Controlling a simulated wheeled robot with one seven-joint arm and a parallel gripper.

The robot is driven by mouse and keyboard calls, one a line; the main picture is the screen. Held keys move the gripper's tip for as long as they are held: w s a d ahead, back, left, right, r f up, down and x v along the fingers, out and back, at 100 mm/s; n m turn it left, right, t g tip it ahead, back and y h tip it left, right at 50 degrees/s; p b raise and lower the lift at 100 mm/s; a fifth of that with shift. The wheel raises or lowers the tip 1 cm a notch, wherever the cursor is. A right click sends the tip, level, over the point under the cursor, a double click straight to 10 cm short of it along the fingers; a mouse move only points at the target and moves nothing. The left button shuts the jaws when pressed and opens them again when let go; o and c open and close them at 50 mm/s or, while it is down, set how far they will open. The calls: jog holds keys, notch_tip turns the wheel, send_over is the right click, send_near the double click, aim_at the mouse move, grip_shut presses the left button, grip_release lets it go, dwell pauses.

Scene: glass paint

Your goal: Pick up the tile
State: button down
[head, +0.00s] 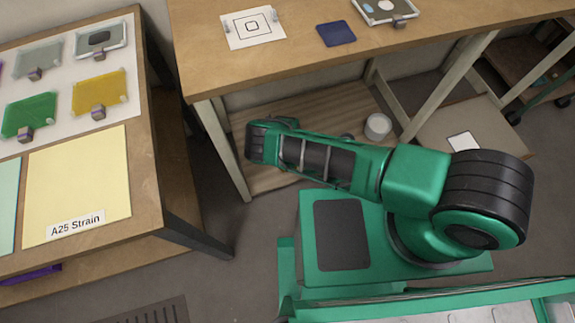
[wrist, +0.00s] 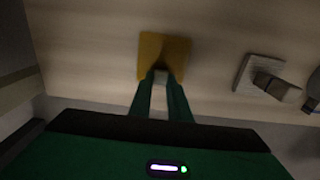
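In the wrist view an amber-yellow tile (wrist: 176,47) lies on a pale wooden surface, just beyond my fingertips. My gripper (wrist: 160,78) has its two green fingers apart, reaching the tile's near edge. A small pale block (wrist: 160,76) shows between the fingertips. I cannot tell whether the fingers press on it. In the head view my arm reaches toward the lower wooden shelf (head: 285,108) under the back table, and it hides my gripper and this tile.
In the wrist view a grey square piece with a block (wrist: 247,75) lies to the right. The left table (head: 150,110) holds green (head: 30,115), amber (head: 99,92) and grey tiles. A dark blue tile (head: 336,34) lies on the back table (head: 200,45). A table leg (head: 222,150) stands close to my arm.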

jog(key=shift+r, duration=0.15)
notch_tip(320, 180, up, 4)
jog(key=shift+r, duration=0.1)
jog(key=s+a+r, duration=0.6)
jog(key=s+a, duration=0.1)
jog(key=a, duration=0.2)
jog(key=shift+r, duration=0.25)
jog(key=shift+s, duration=0.25)
